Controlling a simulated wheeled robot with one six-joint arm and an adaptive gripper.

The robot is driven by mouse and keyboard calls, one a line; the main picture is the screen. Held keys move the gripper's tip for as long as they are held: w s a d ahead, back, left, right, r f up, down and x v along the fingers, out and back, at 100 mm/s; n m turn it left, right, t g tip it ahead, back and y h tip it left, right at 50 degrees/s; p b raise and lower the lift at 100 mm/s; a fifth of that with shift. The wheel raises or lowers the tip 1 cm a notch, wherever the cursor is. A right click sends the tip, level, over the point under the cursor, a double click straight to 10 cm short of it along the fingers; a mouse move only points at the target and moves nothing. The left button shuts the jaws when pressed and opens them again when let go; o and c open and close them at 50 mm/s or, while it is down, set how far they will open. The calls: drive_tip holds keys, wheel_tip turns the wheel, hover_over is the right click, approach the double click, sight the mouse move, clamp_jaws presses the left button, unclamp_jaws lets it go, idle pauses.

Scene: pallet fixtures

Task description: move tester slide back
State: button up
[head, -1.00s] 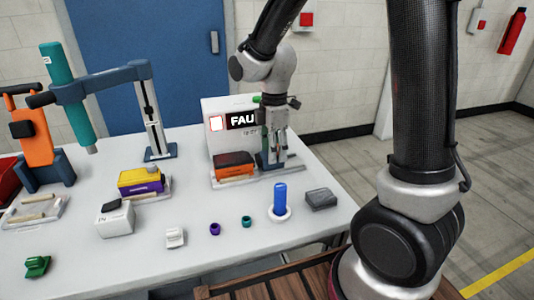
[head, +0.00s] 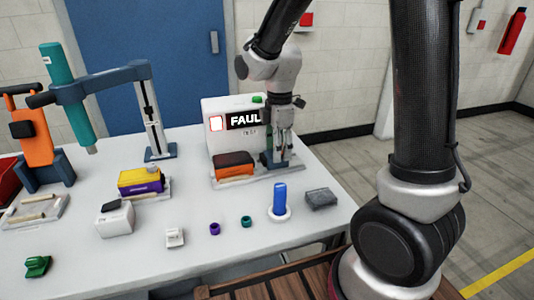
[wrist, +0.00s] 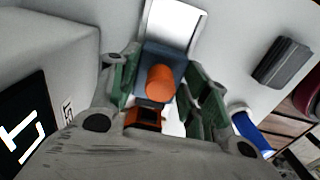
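The white tester (head: 228,113) stands at the back of the table, with a display showing "FAUL" and a lit red-and-white square. An orange and black block (head: 233,169) sits on its base plate in front. The blue tester slide (head: 267,159) stands to the right of that block with a small gap. In the wrist view the slide (wrist: 176,62) carries an orange knob (wrist: 160,84). The contact itself is partly hidden.
A silver rail (wrist: 173,22) runs on beyond the slide and is clear. In front stand a blue cylinder on a white ring (head: 280,200) and a grey block (head: 321,198). A yellow and purple block (head: 141,181) sits in a fixture to the left.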

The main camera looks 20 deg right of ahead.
drive_tip(key=shift+r, duration=4)
drive_tip(key=shift+m, duration=0.8)
drive_tip(key=s+m, duration=0.1)
drive_tip(key=s+f+m, duration=0.1)
drive_tip(key=m, duration=0.1)
drive_tip(key=shift+d, duration=0.35)
drive_tip(key=s+d+r+m+t, duration=0.2)
drive_tip(key=s+d+r+m, duration=0.2)
drive_tip(key=s+d+m, duration=0.2)
drive_tip(key=s+d+r+m+t, duration=0.2)
drive_tip(key=s+d+r+m, duration=0.2)
drive_tip(key=s, duration=0.7)
drive_tip(key=d+m, duration=0.2)
drive_tip(key=m, duration=0.1)
